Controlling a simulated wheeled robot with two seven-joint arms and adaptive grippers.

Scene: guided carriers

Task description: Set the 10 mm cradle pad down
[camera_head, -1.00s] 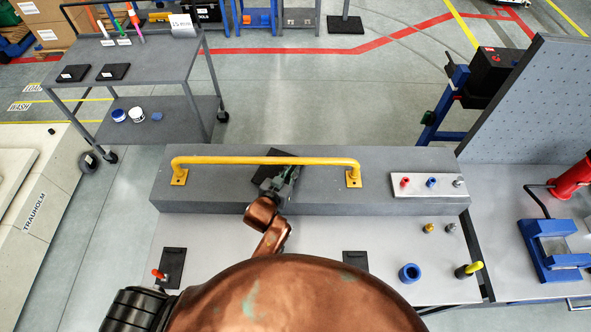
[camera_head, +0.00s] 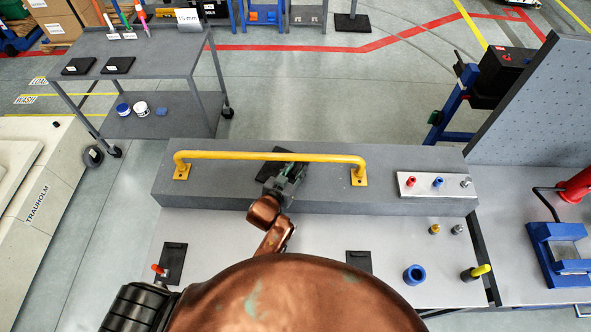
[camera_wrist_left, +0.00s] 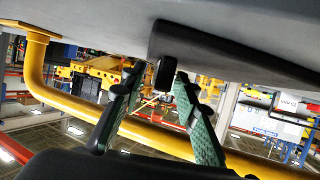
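A black cradle pad (camera_head: 268,169) lies on the grey raised step (camera_head: 215,185), behind and partly under my left gripper (camera_head: 287,174) in the head view. Its label is hidden, so I cannot read a thickness. In the wrist view the dark pad (camera_wrist_left: 235,55) shows flat against the grey surface, with a small dark grip tab (camera_wrist_left: 165,72) on it. My left gripper's green-padded fingers (camera_wrist_left: 160,80) stand either side of this tab, with a gap visible on the left side. My right gripper is not in view.
A yellow rail (camera_head: 225,156) crosses over the step, close to my left gripper. Two black pads lie on the cart (camera_head: 160,62), and two more (camera_head: 173,262) on the lower bench. A plate with small pegs (camera_head: 412,188) sits right of the rail.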

